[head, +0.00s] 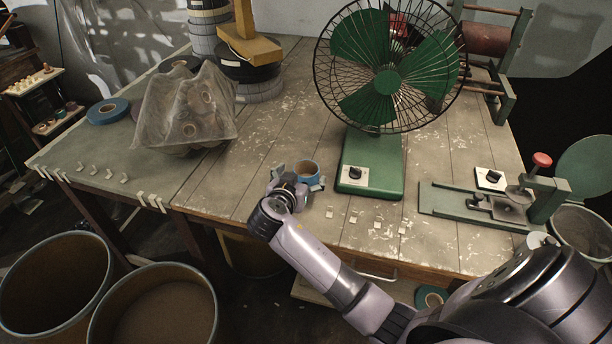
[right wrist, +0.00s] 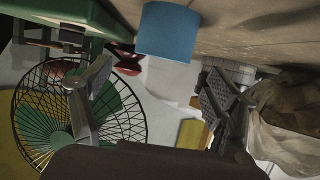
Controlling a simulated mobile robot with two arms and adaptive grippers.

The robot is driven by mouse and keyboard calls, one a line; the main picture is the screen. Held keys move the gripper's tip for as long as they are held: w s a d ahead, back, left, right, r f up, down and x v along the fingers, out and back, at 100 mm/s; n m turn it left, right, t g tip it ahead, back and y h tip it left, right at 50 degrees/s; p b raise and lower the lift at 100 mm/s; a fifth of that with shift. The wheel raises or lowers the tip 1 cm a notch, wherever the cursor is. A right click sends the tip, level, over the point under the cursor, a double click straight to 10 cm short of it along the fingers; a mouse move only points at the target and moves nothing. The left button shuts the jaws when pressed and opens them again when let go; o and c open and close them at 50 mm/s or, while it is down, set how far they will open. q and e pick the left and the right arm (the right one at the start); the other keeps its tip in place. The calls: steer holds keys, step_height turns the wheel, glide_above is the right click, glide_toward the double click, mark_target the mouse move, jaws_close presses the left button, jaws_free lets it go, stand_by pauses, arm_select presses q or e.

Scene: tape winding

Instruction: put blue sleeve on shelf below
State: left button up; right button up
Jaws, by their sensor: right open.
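The blue sleeve (head: 309,180), a short ring with a brown inside, stands on the worktable (head: 240,185) left of the green fan base. It also shows in the right wrist view (right wrist: 167,33), at top centre. My right gripper (head: 297,179) is at the sleeve, partly covering its near side in the head view. Its fingers (right wrist: 156,76) are spread apart, with the sleeve between them from side to side; I cannot tell whether they touch it. A shelf edge (head: 314,296) shows below the tabletop, largely hidden by my arm. My left gripper is not in view.
The green fan (head: 372,165) stands close right of the gripper. A wrapped, lumpy bundle (head: 187,105) is to the left. Small white pieces (head: 380,226) lie along the front edge. A teal roll (head: 431,297) sits low under the table. Drums (head: 150,310) stand front left.

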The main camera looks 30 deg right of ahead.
mark_target(309, 165)
steer(key=shift+p+x, duration=0.55)
steer(key=shift+x, duration=2.8)
steer(key=shift+w+a+f, duration=0.1)
steer(key=shift+a+f, duration=0.05)
steer(key=shift+c, duration=0.2)
steer(key=c, duration=0.8)
